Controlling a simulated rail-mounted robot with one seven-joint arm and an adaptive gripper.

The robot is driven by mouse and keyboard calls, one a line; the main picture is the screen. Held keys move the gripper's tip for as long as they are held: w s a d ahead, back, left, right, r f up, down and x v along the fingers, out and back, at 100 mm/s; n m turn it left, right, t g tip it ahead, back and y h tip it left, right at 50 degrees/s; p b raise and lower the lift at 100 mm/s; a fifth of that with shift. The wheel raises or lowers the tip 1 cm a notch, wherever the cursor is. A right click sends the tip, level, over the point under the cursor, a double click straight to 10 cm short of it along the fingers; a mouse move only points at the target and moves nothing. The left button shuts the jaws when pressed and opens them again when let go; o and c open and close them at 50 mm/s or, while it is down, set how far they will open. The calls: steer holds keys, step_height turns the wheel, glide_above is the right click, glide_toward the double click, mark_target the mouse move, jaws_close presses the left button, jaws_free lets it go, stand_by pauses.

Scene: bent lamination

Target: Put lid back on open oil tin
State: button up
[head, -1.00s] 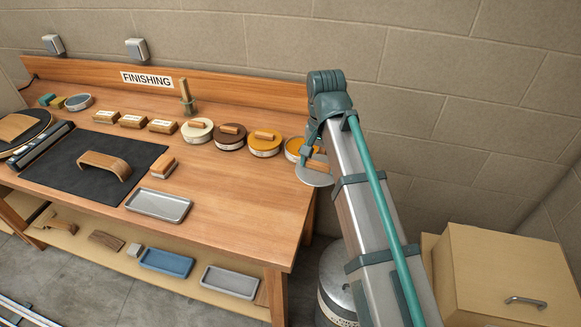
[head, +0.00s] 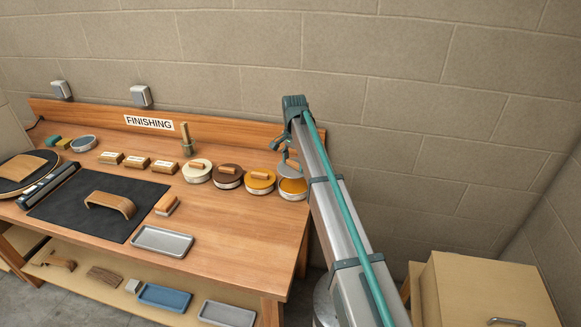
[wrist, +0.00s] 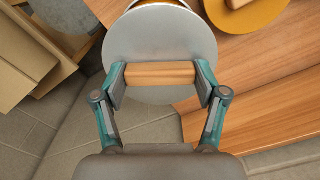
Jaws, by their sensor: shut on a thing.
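The open oil tin (head: 293,190) stands at the right end of the tin row, near the bench's right edge, with amber oil showing. My gripper (wrist: 160,80) is shut on the wooden handle (wrist: 160,73) of a round grey lid (wrist: 160,40). In the head view the lid (head: 292,164) is small and partly hidden by my arm, just behind and above the tin. In the wrist view the lid covers most of the tin, whose rim (wrist: 166,3) shows at the top edge. I cannot tell the gap between them.
A lidded amber tin (head: 260,184) stands close to the left, also seen in the wrist view (wrist: 262,14). A brown tin (head: 228,181) and a cream tin (head: 197,177) stand further left. The bench top (head: 230,225) is clear in front of the tins.

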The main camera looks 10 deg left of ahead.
steer(key=shift+d+f, duration=0.1)
steer(key=shift+f, duration=0.2)
steer(key=shift+f+b, duration=1)
steer(key=shift+f, duration=0.65)
steer(key=shift+f+b, duration=0.35)
steer(key=shift+f, duration=0.85)
steer(key=shift+f+p, duration=0.2)
steer(key=shift+p, duration=0.15)
stand_by(0.5)
steer(key=o, duration=1.2)
steer(key=shift+r, duration=0.15)
